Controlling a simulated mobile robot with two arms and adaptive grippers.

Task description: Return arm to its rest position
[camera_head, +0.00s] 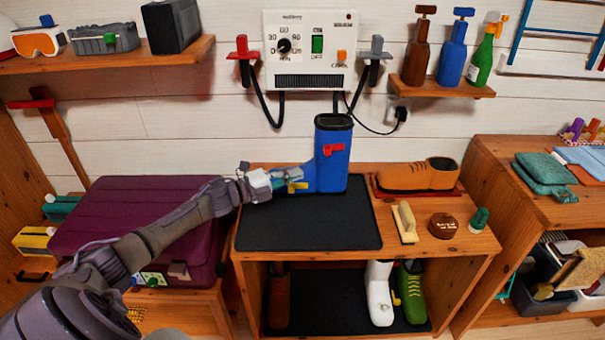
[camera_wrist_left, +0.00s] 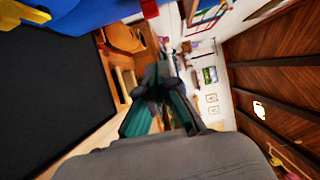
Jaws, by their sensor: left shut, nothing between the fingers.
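My left gripper (camera_head: 290,180) is at the end of my left arm, which reaches in from the left over the wooden bench. It is shut and empty, right beside the toe of the blue boot (camera_head: 332,160). The boot stands upright on the black mat (camera_head: 300,225), at its back edge, with a red buckle and a yellow clip. Whether the fingers touch the boot I cannot tell. In the left wrist view the closed fingers (camera_wrist_left: 165,85) show, with the blue boot (camera_wrist_left: 95,12) at the top left. My right gripper is not in view.
A brown shoe (camera_head: 415,177), a brush (camera_head: 405,222) and a round tin (camera_head: 443,225) lie right of the mat. A purple suitcase (camera_head: 130,215) is under my left arm. A boot dryer (camera_head: 310,50) hangs on the wall. The front of the mat is clear.

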